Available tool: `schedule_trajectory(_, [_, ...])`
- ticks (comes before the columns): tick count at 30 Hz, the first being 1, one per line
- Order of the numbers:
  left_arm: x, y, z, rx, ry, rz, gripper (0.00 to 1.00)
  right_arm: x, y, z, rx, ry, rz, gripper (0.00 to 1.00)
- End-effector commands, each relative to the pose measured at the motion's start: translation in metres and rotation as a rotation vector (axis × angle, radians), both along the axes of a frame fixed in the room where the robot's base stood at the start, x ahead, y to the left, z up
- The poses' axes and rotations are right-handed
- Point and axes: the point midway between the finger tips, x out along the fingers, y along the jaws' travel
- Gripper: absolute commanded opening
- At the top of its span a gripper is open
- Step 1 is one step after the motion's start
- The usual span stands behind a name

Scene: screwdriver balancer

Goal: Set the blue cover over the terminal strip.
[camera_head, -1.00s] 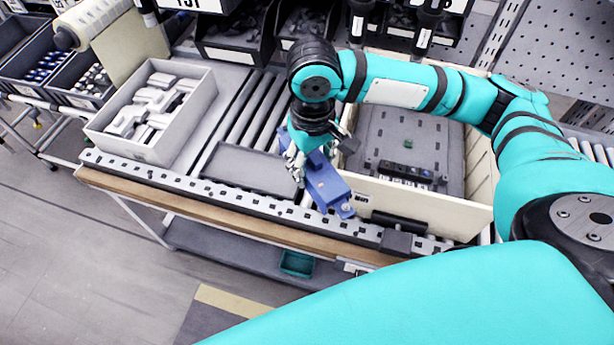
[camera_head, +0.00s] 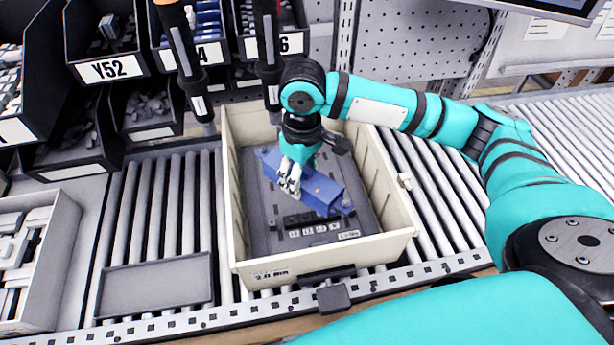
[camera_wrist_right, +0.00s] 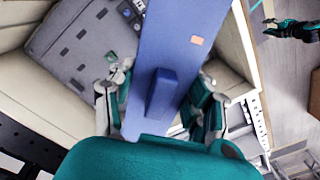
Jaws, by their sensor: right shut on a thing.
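The blue cover (camera_head: 325,188) is a long block held by my right gripper (camera_head: 290,182) above the grey panel inside the cream crate. The terminal strip (camera_head: 300,219) is a dark row on the panel near the crate's front. It lies just below and in front of the cover, which partly hides it. A teal and black gripper, likely my left one (camera_wrist_right: 295,30), shows small at the right wrist view's edge; its jaws are unclear.
The cream crate's (camera_head: 408,236) walls surround the panel (camera_head: 255,200). Two hanging tools (camera_head: 268,75) are close behind my right gripper. A grey tray (camera_head: 155,285) lies on the rollers to the left, beside a box of white parts (camera_head: 62,240). Bins stand behind.

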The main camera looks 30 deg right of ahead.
Motion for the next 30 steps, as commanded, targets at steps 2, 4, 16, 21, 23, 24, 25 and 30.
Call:
schedule_trajectory(2, [-0.007,0.002,-0.003,0.002,0.011,-0.001,0.40,0.006,-0.002,-0.014,0.003,0.001,0.083,0.12])
schedule_trajectory(4, [-0.008,0.002,-0.004,0.003,0.013,-0.001,0.40,0.011,-0.004,-0.027,0.005,0.000,0.169,0.12])
schedule_trajectory(16, [0.007,0.001,-0.005,0.000,-0.012,-0.001,0.40,0.020,-0.024,-0.121,-0.008,-0.008,0.733,0.12])
schedule_trajectory(21, [0.009,0.001,-0.004,0.000,-0.015,-0.001,0.40,0.017,-0.030,-0.142,-0.017,-0.009,0.863,0.12])
schedule_trajectory(23, [0.009,0.001,-0.005,0.000,-0.015,-0.001,0.40,0.017,-0.031,-0.145,-0.018,-0.011,0.886,0.12])
schedule_trajectory(24, [0.008,0.001,-0.006,0.000,-0.014,0.000,0.40,0.017,-0.031,-0.147,-0.019,-0.011,0.895,0.12])
schedule_trajectory(25, [0.008,0.001,-0.007,0.000,-0.014,0.000,0.40,0.017,-0.031,-0.149,-0.019,-0.011,0.899,0.12])
schedule_trajectory(30, [0.006,0.001,-0.017,0.001,-0.010,0.000,0.40,0.017,-0.031,-0.157,-0.020,-0.012,0.904,0.12])
